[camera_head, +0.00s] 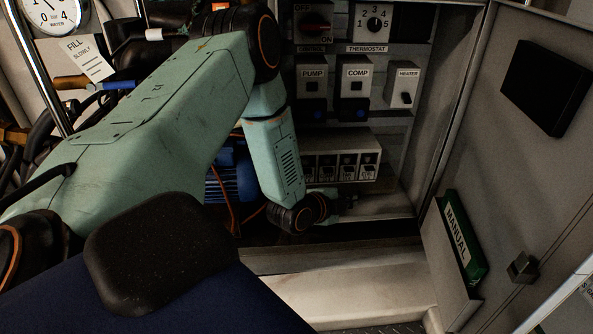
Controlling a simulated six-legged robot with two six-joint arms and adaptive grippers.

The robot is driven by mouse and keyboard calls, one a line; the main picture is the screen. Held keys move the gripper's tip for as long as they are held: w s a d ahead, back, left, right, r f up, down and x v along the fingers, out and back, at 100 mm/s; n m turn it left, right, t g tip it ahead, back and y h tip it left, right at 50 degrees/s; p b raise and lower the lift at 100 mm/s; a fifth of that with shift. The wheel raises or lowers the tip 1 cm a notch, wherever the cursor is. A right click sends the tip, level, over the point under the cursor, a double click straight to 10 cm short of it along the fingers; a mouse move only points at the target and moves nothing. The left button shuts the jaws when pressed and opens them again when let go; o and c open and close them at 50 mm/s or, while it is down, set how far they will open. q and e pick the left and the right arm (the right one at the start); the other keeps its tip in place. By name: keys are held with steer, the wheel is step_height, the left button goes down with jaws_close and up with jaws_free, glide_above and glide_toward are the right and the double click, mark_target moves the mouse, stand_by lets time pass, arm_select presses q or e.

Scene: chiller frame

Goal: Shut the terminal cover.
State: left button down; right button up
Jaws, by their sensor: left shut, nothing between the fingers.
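My left arm comes in from the left and bends down across the cabinet. My left gripper (347,199) is small and dark in the picture, at the foot of the cabinet, just below a row of small labelled units (342,168). Its fingers are shut and hold nothing. A pale grey housing (342,141) spans the top of that row; the fronts of the units show. I cannot tell for certain which part is the terminal cover, or whether the fingers touch anything. My right gripper is not in view.
The panel above carries PUMP (313,88), COMP (357,87) and HEATER (403,84) controls and a thermostat dial (374,24). The open cabinet door (497,150) at right holds a green manual (458,235). A blue finned motor (228,180) and hoses lie behind my arm.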

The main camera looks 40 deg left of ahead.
arm_select(q)
steer(key=p+v, duration=0.5)
steer(key=v, duration=0.6)
steer(key=s+d+f+n+g, duration=0.3)
steer(key=s+d+n+g, duration=0.1)
steer(key=s, duration=0.5)
steer(key=s+d+f+n+g, duration=0.4)
steer(key=s, duration=0.5)
steer(key=s+d+f+n+g, duration=0.3)
steer(key=s+d+n+g, duration=0.1)
steer(key=s, duration=0.5)
steer(key=shift+s+f+n+g, duration=0.25)
steer(key=shift+n+g, duration=0.15)
steer(key=shift+n, duration=0.1)
steer(key=shift+d+r, duration=0.1)
